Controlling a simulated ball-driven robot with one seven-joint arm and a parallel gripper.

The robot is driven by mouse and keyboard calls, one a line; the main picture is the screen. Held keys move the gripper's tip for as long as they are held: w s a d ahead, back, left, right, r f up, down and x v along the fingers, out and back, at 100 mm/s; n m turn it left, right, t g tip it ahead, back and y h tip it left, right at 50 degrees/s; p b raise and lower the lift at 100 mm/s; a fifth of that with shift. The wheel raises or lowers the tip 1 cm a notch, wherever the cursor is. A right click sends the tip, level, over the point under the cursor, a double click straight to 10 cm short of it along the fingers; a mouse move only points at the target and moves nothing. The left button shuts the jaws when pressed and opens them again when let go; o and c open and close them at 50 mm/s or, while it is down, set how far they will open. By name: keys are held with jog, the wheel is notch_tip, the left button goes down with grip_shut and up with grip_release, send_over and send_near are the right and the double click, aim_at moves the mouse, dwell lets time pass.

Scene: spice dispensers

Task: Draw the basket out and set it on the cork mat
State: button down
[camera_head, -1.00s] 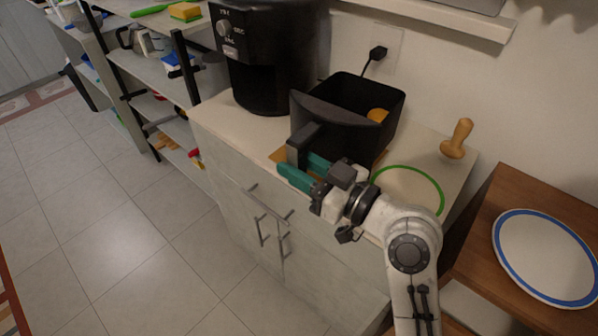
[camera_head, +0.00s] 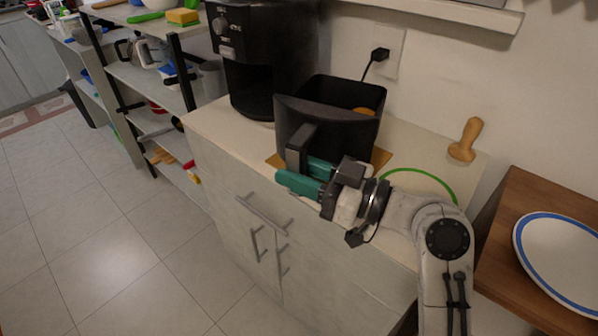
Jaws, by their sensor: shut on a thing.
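The black basket (camera_head: 330,123) is out of the black air fryer (camera_head: 262,60) and stands upright at its right, over the cork mat (camera_head: 381,158). The mat's brown edges show at the basket's left and right; most of it is hidden beneath. I cannot tell whether the basket's bottom touches the mat. Something orange (camera_head: 364,111) is inside the basket. My gripper (camera_head: 306,174), with teal fingers, is shut on the basket's dark grey handle (camera_head: 299,148) at the front.
A green ring (camera_head: 420,171) lies on the counter right of the basket, with a wooden pestle-like tool (camera_head: 466,139) behind it. A wooden side table (camera_head: 520,235) holds a blue-rimmed plate (camera_head: 565,255). A plug (camera_head: 379,54) is in the wall behind. Shelves stand at left.

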jog(key=shift+f+b, duration=1.2)
jog(key=shift+f, duration=0.25)
jog(key=c, duration=0.7)
grip_release()
jog(key=shift+f, duration=0.15)
